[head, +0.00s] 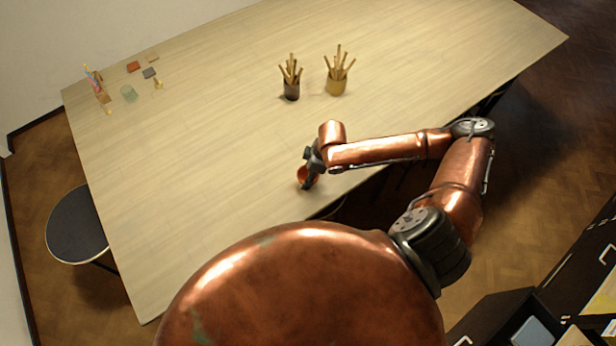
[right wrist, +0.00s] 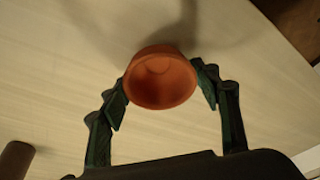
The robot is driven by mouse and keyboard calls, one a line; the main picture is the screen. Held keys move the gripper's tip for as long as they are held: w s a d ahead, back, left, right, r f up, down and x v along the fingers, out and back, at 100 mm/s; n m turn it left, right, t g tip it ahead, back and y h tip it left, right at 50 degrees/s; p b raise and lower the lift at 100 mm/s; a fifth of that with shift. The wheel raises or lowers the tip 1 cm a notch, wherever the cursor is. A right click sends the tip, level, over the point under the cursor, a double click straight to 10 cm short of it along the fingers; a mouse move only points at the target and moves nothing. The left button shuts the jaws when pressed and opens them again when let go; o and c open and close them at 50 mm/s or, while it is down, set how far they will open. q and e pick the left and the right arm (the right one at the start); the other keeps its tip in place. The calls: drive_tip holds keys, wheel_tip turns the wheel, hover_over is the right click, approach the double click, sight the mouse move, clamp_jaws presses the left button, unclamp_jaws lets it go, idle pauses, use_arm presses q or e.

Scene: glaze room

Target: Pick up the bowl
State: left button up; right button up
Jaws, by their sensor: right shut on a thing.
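The bowl (right wrist: 161,80) is small and orange-red. In the right wrist view it sits between the two fingers of my right gripper (right wrist: 160,88), with a finger pad against each side and its open mouth toward the camera. In the head view the bowl (head: 302,174) shows partly, at the tip of my right gripper (head: 309,178), near the table's front edge; the gripper hides part of it. My right gripper is shut on the bowl. I cannot tell whether the bowl touches the table or is just above it. My left gripper is not in view.
The long pale wooden table (head: 200,150) is mostly bare around the gripper. A dark pot of sticks (head: 291,88) and a yellow pot of sticks (head: 337,84) stand behind it. Small items and a glass (head: 128,93) are at the far left. A round stool (head: 76,225) stands left.

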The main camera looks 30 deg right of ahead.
drive_tip(key=c, duration=0.3)
drive_tip(key=shift+w+r, duration=0.1)
drive_tip(key=shift+r, duration=0.35)
wheel_tip(320, 180, up, 2)
drive_tip(key=shift+r+b, duration=0.15)
drive_tip(key=shift+b, duration=0.25)
use_arm(q)
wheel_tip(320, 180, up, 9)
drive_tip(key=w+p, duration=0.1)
drive_tip(key=p, duration=0.9)
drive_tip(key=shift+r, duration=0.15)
use_arm(e)
drive_tip(key=shift+s+d+r, duration=0.9)
drive_tip(key=shift+s+r, duration=0.75)
drive_tip(key=shift+s, duration=0.55)
drive_tip(key=shift+s+d+r, duration=0.85)
drive_tip(key=shift+s+r, duration=0.75)
drive_tip(key=shift+s, duration=0.55)
drive_tip(key=shift+s+d+r, duration=0.9)
drive_tip(key=shift+s+r, duration=0.75)
drive_tip(key=shift+s, duration=0.55)
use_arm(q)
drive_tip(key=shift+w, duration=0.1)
